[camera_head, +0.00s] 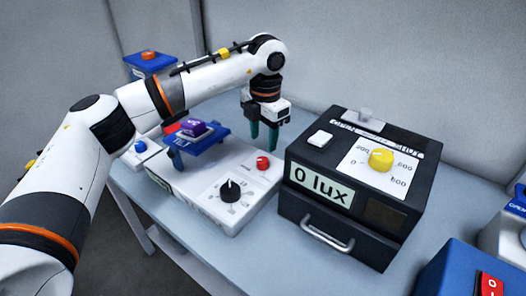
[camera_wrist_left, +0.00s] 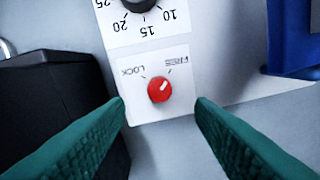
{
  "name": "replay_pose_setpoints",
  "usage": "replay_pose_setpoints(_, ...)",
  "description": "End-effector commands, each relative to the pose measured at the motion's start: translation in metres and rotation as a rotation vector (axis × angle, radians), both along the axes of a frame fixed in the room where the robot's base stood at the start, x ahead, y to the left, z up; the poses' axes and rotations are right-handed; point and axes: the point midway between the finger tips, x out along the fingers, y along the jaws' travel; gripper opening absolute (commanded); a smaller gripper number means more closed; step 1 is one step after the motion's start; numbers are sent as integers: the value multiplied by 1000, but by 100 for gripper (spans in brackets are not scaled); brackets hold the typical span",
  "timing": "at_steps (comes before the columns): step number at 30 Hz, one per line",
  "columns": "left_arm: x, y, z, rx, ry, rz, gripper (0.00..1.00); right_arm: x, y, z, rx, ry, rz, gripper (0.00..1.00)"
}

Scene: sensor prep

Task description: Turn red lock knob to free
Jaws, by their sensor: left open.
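The red lock knob (camera_head: 263,163) sits at the back right of a white box (camera_head: 175,180) on the table. In the left wrist view the red knob (camera_wrist_left: 160,89) lies between LOCK and FREE labels, which read upside down. Its white mark points to the upper right, toward the FREE side. My left gripper (camera_head: 263,138) is open and points down, above and behind the knob. In the wrist view its green fingertips stand either side of the knob, apart from it. My right gripper is not in view.
A black dial (camera_head: 230,190) is beside the knob. A black box (camera_head: 345,185) with a yellow knob (camera_head: 381,159) and "0 lux" display stands close on the right. A blue TILT stand (camera_head: 197,141) with a purple block (camera_head: 193,127) is to the left. Blue boxes are at lower right.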

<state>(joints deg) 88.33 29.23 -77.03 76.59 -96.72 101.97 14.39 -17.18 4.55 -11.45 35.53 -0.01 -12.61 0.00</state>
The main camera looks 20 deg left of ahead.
Motion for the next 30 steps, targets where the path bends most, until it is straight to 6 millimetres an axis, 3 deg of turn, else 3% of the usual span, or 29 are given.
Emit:
replay_pose_setpoints(3, 0, -1, 24, -1, -4, 0, 50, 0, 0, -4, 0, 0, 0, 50)
replay_pose_setpoints(9, -1, -2, 49, 0, 0, -1, 50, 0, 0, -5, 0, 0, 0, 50)
replay_pose_setpoints(22, -1, -2, 56, 0, 0, -1, 50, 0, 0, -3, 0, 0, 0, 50)
replay_pose_setpoints(30, -1, -2, 101, 0, 0, -1, 50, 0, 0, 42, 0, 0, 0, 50)
